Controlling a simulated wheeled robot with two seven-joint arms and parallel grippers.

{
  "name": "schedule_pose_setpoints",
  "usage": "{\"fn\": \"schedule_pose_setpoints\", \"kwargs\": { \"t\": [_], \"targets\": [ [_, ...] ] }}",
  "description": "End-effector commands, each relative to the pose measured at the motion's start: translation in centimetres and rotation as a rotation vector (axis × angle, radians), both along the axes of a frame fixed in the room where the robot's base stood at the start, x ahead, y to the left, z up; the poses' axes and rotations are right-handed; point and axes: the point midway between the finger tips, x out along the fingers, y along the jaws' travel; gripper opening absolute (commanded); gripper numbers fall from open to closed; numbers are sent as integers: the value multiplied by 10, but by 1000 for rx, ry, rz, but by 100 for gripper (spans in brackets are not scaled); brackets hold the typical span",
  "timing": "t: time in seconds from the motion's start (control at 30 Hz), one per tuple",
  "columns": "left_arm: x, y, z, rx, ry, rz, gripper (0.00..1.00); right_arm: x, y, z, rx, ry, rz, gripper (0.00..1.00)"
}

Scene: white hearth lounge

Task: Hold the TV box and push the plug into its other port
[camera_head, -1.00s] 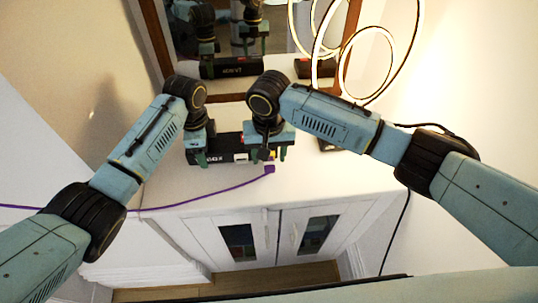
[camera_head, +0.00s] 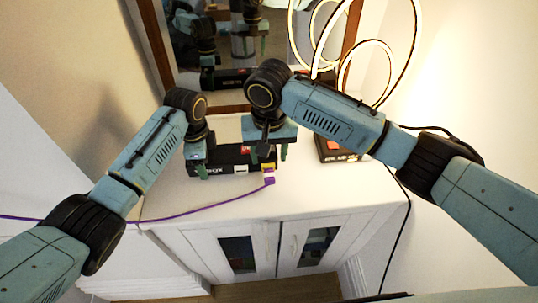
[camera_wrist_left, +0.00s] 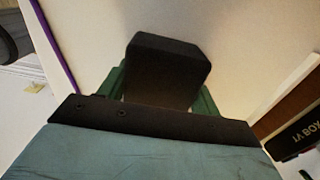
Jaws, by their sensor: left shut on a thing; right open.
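The black TV box (camera_head: 222,161) sits on the white cabinet top, with its lettered front towards me. My left gripper (camera_head: 199,166) is shut on its left end; the left wrist view shows the dark box end (camera_wrist_left: 165,72) between the green fingers. The purple plug (camera_head: 269,180) is at the box's front right, by a yellow port (camera_head: 268,171); I cannot tell how far it is in. A white port (camera_head: 240,169) shows left of the yellow one.
The purple cable (camera_head: 190,207) runs left over the cabinet edge. A framed mirror (camera_head: 215,45) stands behind and reflects my arms and box. A black box with red (camera_head: 335,150) and a looped ring lamp (camera_head: 375,70) stand at right.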

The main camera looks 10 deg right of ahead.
Motion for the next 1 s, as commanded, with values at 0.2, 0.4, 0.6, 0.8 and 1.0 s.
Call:
{"fn": "schedule_pose_setpoints", "kwargs": {
  "t": [0.2,0.4,0.6,0.8,1.0],
  "targets": [
    [1,0,1,-2,-2,0,26,0,0,6,1,-1,0,50],
    [1,0,1,-2,-2,0,65,0,0,6,1,-1,0,50],
    [0,0,1,-1,-1,0,89,0,0,5,1,-1,0,50],
    [0,0,0,0,0,0,89,0,0,5,1,0,0,50],
    [1,0,12,-1,-4,0,89,0,0,5,1,0,0,50]
  ]
}}
